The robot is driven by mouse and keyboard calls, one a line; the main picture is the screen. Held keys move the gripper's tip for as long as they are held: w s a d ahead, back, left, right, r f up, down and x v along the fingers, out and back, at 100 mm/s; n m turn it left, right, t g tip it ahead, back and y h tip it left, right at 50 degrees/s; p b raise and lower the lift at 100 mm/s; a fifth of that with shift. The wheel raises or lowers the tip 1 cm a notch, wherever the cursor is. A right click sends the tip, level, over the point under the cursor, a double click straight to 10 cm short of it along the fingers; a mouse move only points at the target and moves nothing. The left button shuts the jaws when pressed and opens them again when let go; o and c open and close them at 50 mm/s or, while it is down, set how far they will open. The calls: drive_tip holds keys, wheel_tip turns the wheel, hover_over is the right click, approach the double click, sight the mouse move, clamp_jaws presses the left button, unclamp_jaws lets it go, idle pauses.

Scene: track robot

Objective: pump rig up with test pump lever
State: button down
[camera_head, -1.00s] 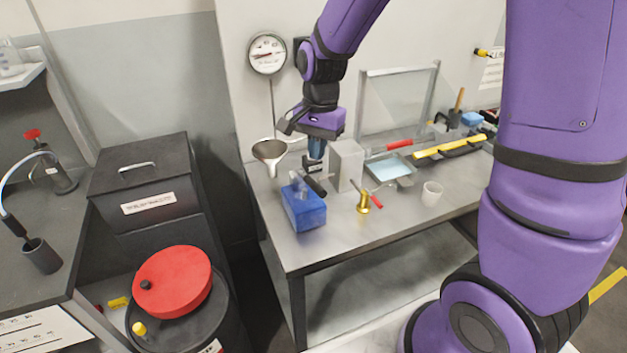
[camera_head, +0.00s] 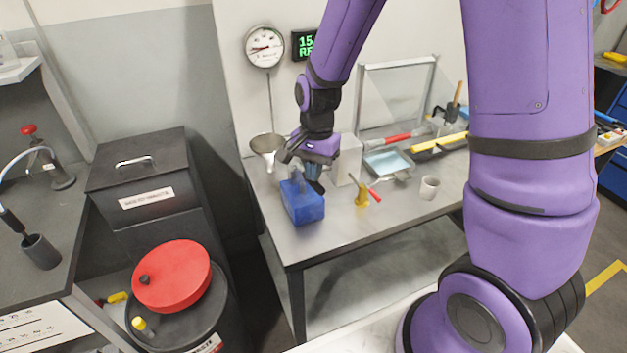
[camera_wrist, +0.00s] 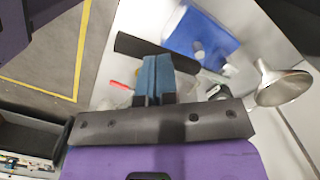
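The test pump (camera_head: 303,207) is a blue box on the left part of the metal bench in the head view. It also shows at the top right of the wrist view (camera_wrist: 195,38). Its lever (camera_wrist: 140,48) is a dark bar in the wrist view. My gripper (camera_wrist: 158,60) has its two blue fingers side by side, shut, with the tips at the lever, which runs across them. Whether they touch it I cannot tell. In the head view my gripper (camera_head: 315,183) is low beside the pump's back right and hides most of the lever.
A funnel (camera_head: 267,145) stands behind the pump, under a round gauge (camera_head: 264,47). A green-lit display (camera_head: 304,44) is on the wall. A brass fitting (camera_head: 361,195), a grey block (camera_head: 346,158), a tray (camera_head: 388,163) and a white cup (camera_head: 429,187) stand to the right. The bench front is clear.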

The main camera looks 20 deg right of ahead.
drive_tip(key=shift+f, duration=0.15)
wheel_tip(320, 180, down, 2)
drive_tip(key=shift+f, duration=0.2)
drive_tip(key=shift+w+d+r, duration=0.3)
drive_tip(key=shift+w+d, duration=0.2)
drive_tip(key=shift+d, duration=0.1)
drive_tip(key=shift+w+d+r, duration=0.25)
drive_tip(key=shift+w+d, duration=0.25)
drive_tip(key=shift+d, duration=0.05)
wheel_tip(320, 180, up, 11)
drive_tip(key=shift+w+d, duration=0.35)
drive_tip(key=shift+d, duration=0.05)
drive_tip(key=shift+w+f, duration=0.1)
drive_tip(key=shift+f, duration=0.1)
idle(0.9)
